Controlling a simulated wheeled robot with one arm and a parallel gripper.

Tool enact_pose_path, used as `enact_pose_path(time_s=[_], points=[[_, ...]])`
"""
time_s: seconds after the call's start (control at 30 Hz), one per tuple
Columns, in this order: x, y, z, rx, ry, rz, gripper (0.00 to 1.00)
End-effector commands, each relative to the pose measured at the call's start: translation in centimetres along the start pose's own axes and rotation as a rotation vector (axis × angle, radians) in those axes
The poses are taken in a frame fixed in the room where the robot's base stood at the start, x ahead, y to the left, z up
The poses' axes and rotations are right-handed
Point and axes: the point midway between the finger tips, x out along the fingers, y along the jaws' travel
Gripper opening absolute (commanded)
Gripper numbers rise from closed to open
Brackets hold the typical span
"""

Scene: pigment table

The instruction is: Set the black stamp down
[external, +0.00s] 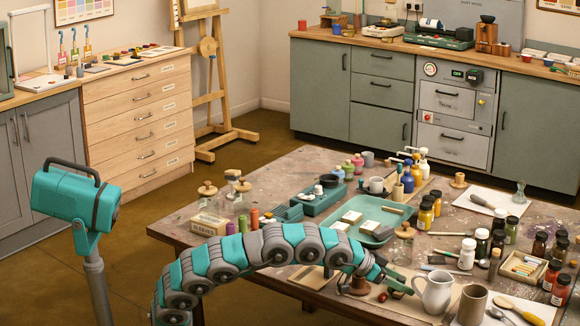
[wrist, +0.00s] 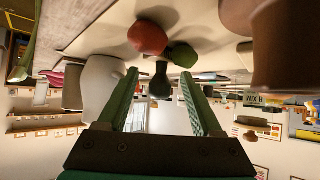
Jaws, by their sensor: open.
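My gripper (external: 396,284) is low over the near part of the table, just left of a white pitcher. In the wrist view, which is upside down, its two green fingers (wrist: 160,88) are spread apart. A dark stamp-like piece (wrist: 160,82) with a rounded end and narrow neck shows between the fingertips; it looks like the black stamp. The fingers show gaps on both sides of it. A red rounded knob (wrist: 147,38) and a green one (wrist: 182,55) are close by. The black stamp cannot be made out clearly in the external view.
The white pitcher (external: 433,292) and a brown cup (external: 471,304) stand close on the right. A brown rounded object (wrist: 285,45) is near on the right in the wrist view. A teal tray (external: 378,238) and several jars crowd the table behind.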

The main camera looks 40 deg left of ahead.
Motion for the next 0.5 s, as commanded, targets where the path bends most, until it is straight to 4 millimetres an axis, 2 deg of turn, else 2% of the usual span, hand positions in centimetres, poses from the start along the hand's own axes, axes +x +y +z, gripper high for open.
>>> enact_pose_path(time_s=[0.13,0.5], points=[[-0.1,0.0,-0.05,0.0,0.001,0.0,0.65],[-0.12,0.0,-0.05,0.0,0.001,0.0,0.23]])
